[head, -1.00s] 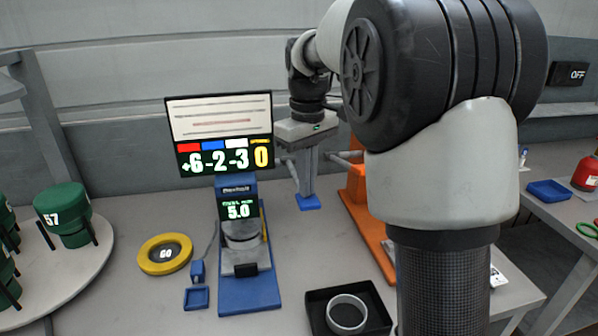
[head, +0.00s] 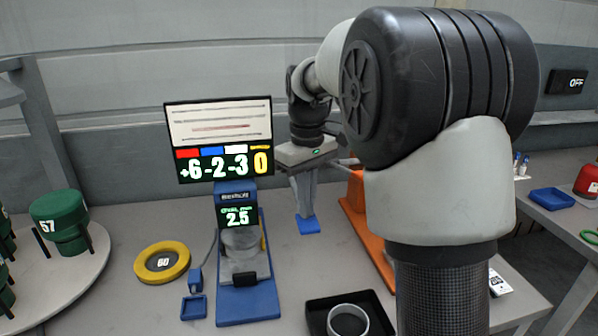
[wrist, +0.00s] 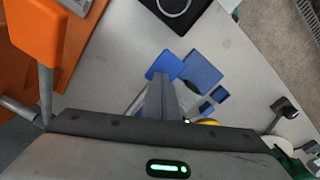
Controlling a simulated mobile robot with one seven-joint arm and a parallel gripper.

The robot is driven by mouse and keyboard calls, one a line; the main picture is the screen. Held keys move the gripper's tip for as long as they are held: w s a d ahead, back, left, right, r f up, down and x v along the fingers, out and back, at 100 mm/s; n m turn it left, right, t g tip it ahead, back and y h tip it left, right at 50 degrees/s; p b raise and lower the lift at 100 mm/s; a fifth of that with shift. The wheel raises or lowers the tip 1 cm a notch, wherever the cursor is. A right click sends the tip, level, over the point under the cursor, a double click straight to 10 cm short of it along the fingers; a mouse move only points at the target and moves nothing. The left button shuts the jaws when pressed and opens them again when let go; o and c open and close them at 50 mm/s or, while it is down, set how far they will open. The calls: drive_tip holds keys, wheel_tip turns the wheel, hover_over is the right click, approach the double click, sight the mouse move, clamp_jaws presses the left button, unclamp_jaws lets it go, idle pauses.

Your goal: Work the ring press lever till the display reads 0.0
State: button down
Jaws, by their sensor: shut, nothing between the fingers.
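My gripper (head: 308,226) hangs shut and empty at the middle of the bench, its blue fingertips pointing down. In the wrist view the fingertips (wrist: 165,68) also show together. A blue device (head: 250,302) stands to its left; its small green-lit display (head: 237,217) reads 2.5. An orange press frame (head: 362,215) stands to the right, partly hidden by my arm. A grey lever bar (head: 349,161) by the orange frame shows just right of my gripper; in the wrist view a grey bar (wrist: 20,115) lies beside the orange column (wrist: 38,35). I cannot tell whether my gripper touches it.
A sign (head: 222,140) above the blue device shows +6, -2, -3 and 0. A yellow ring (head: 146,275) lies at left, beside a small blue tray (head: 193,308). A black tray (head: 318,328) holds a grey ring. Green parts (head: 60,215) stand on a round table at far left.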

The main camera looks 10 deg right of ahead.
wheel_tip(320, 180, up, 14)
drive_tip(key=p, duration=1.1)
drive_tip(key=shift+p, duration=0.4)
drive_tip(key=shift+f, duration=0.1)
drive_tip(key=s+r+m+t, duration=0.3)
drive_tip(key=s+r, duration=0.2)
drive_tip(key=s, duration=0.7)
drive_tip(key=s+f+m+t, duration=0.2)
drive_tip(key=s+f+m, duration=0.1)
drive_tip(key=s, duration=0.9)
drive_tip(key=shift+f+t, duration=0.3)
drive_tip(key=shift+f, duration=0.15)
drive_tip(key=shift+w, duration=0.1)
